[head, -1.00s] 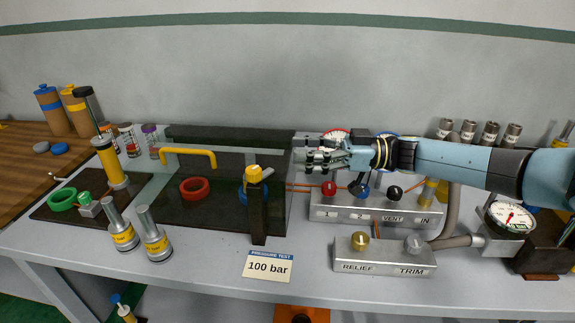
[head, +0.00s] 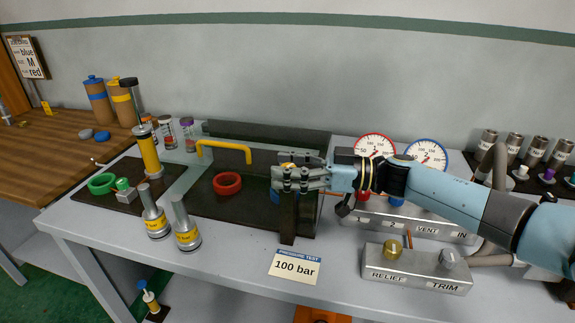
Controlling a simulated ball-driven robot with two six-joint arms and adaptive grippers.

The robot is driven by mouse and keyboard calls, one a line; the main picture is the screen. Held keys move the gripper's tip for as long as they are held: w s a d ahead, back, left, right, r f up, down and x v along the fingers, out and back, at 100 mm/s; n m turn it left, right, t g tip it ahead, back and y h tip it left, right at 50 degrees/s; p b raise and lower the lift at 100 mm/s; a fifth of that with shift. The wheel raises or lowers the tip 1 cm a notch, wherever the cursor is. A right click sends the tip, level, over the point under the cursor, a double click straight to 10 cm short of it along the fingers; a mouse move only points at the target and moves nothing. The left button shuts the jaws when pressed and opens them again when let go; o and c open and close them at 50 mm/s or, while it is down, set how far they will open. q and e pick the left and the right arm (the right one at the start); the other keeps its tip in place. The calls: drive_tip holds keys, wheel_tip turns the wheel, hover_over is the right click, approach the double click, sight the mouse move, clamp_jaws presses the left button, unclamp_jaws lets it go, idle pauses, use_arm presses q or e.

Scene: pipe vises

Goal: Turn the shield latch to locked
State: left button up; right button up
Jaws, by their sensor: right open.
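The shield (head: 248,172) is a clear panel with a yellow handle (head: 228,148) along its top, standing over a dark tray. The shield latch sits on top of a dark upright post (head: 287,220) at the shield's front right. Only a bit of the latch's yellow knob (head: 289,166) shows, behind my fingers, so its angle cannot be read. My right gripper (head: 284,179) is open, its fingers at the top of the post around or just in front of the knob. I cannot tell whether they touch it. My left gripper is not in view.
A red ring (head: 227,184) lies behind the shield and a blue ring (head: 276,194) is partly hidden by my gripper. A 100 bar card (head: 296,267) is at the front edge. The valve block (head: 419,218) and relief block (head: 417,270) stand right, under my arm.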

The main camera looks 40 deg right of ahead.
drive_tip(key=c, duration=1)
clamp_jaws()
drive_tip(key=shift+w+a, duration=0.1)
